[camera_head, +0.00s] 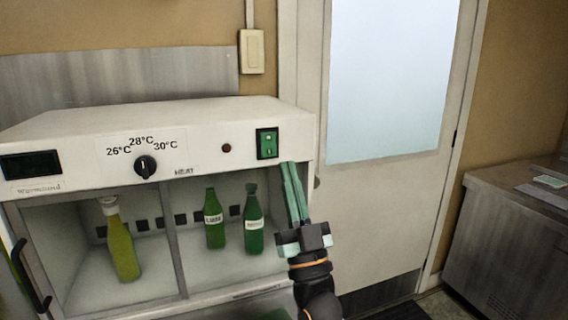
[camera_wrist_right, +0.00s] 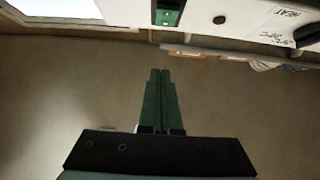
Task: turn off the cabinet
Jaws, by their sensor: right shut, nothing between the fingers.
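The white cabinet (camera_head: 210,120) stands at the left in the head view. Its green rocker switch (camera_head: 267,143) is at the right end of the front panel, and it also shows at the top of the right wrist view (camera_wrist_right: 168,13). A black dial (camera_head: 146,167) with 26, 28 and 30 °C marks sits left of it. My right gripper (camera_head: 288,165) is shut and empty, its green fingers together. The fingertips are just below and slightly right of the switch, and in the right wrist view (camera_wrist_right: 160,72) they appear apart from it. My left gripper is not in view.
Inside the cabinet stand a yellow-green bottle (camera_head: 122,243) and two green bottles (camera_head: 214,218), (camera_head: 254,220). A door (camera_head: 375,200) is to the right, with a metal counter (camera_head: 510,235) beyond it. A small dark indicator (camera_head: 227,148) sits left of the switch.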

